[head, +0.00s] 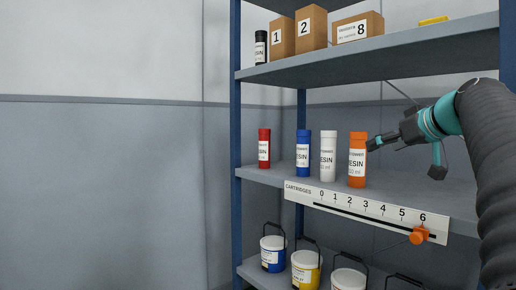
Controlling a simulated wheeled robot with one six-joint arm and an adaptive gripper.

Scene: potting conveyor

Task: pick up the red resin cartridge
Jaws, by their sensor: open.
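The red resin cartridge (264,147) stands upright on the middle shelf, at the left end of a row, with a white label facing out. A blue cartridge (303,152), a white cartridge (328,154) and an orange cartridge (358,158) stand to its right. My gripper (372,144) is at the right, open, pointing left. Its tips are beside or in front of the orange cartridge; I cannot tell if they touch. It is well to the right of the red cartridge.
The middle shelf (260,174) carries a numbered cartridges scale (300,198) with an orange slider (419,236). The upper shelf (400,57) holds boxes and a black cartridge (260,48). Buckets (306,270) stand below. A blue post (235,120) rises left of the red cartridge.

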